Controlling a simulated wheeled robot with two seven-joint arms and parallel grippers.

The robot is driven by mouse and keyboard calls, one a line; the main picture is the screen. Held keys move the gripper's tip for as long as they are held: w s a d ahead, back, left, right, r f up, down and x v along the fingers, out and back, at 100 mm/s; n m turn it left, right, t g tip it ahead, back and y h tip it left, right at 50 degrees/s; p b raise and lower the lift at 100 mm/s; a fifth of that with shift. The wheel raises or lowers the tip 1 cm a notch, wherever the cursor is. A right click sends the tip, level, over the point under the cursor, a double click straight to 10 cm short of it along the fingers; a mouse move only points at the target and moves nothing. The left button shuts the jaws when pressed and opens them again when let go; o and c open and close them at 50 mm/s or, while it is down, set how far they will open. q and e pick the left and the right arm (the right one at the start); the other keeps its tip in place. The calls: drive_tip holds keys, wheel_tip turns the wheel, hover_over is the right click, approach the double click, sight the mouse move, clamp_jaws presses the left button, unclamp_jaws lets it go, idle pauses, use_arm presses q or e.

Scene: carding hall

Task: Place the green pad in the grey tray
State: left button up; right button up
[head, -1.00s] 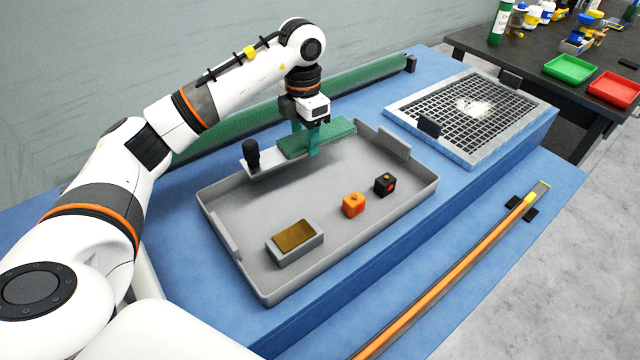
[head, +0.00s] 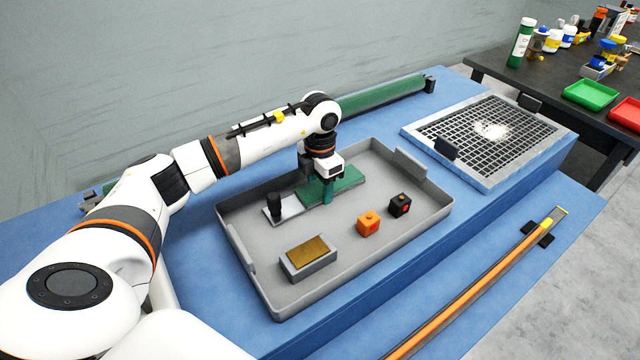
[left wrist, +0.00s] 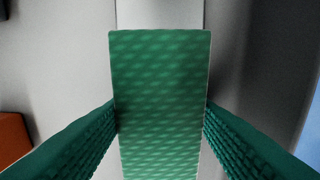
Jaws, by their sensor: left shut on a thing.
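The green pad (head: 348,179) is a flat textured piece at the end of a pale grey strip with a black knob (head: 274,206). It is inside the grey tray (head: 251,262), near the tray's back side. My left gripper (head: 320,190) is shut on the pad from above, and its green fingers partly cover it. In the left wrist view the pad (left wrist: 160,100) lies lengthwise between the two fingers, which press against its sides. Whether the pad touches the tray floor is hard to tell. My right gripper is not in view.
The tray also holds a grey block with a brown top (head: 308,258), an orange cube (head: 368,223) and a black cube (head: 400,205). A mesh-topped frame (head: 490,135) stands to the right. A green roller (head: 385,96) lies behind. The tray's front middle is clear.

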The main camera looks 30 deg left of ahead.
sight(320, 187)
use_arm(q)
drive_tip(key=shift+s+f, duration=0.1)
drive_tip(key=shift+f, duration=0.2)
drive_tip(key=o, duration=1.1)
drive_tip(key=shift+s+d, duration=0.1)
drive_tip(key=shift+d, duration=0.1)
drive_tip(key=shift+o, duration=0.2)
drive_tip(key=shift+a+f, duration=0.1)
drive_tip(key=shift+r, duration=0.65)
wheel_tip(320, 187, up, 12)
drive_tip(key=b, duration=0.1)
drive_tip(key=shift+w+a+f, duration=0.15)
drive_tip(key=shift+w+f, duration=0.05)
drive_tip(key=shift+w, duration=0.05)
